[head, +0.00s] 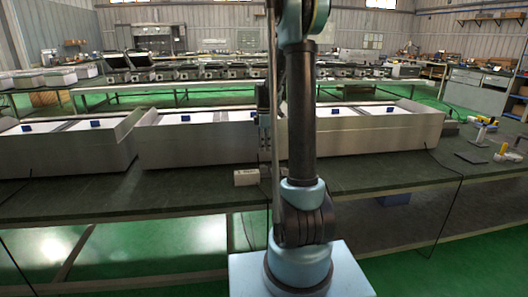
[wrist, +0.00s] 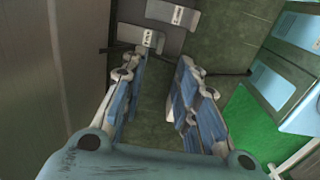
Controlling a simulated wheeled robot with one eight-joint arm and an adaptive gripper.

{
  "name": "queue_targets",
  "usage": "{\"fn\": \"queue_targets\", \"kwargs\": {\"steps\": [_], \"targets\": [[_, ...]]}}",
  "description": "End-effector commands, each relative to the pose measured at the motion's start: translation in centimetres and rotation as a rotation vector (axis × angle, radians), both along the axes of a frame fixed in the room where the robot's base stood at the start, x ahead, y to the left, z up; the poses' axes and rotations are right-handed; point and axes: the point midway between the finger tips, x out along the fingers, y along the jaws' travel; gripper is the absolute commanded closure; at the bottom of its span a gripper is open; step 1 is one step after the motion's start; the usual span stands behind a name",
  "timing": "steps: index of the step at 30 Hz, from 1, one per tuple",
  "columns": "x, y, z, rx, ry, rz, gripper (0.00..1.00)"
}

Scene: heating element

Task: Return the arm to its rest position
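My arm stands upright in the middle of the head view, on its pale blue base. My gripper (wrist: 158,65) shows in the wrist view with its two blue-grey fingers spread apart. Only dark green table surface shows between them, so it is empty. In the head view my gripper (head: 265,135) hangs beside the arm, in front of the long metal housing and above the table; it is small and partly hidden there.
The dark green workbench (head: 90,196) carries long metal housings (head: 385,135). A small white block (head: 246,177) lies near the bench's front edge. In the wrist view, grey labelled pieces (wrist: 140,37) lie beyond the fingertips. Yellow-handled tools (head: 482,134) lie at the right.

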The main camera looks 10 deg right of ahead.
Motion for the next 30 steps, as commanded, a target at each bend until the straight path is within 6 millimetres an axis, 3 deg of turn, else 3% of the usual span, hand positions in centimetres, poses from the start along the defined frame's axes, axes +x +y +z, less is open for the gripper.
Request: {"fn": "queue_targets", "kwargs": {"steps": [10,14,20,30], "targets": [[0.0,0.0,0.2,0.0,0.0,-0.001,0.72],[-0.9,0.0,0.7,0.0,-0.004,-0.028,0.72],[-4.9,-0.1,2.8,0.002,-0.022,-0.17,0.72],[-13.2,-0.2,5.6,0.013,-0.06,-0.47,0.72]]}}
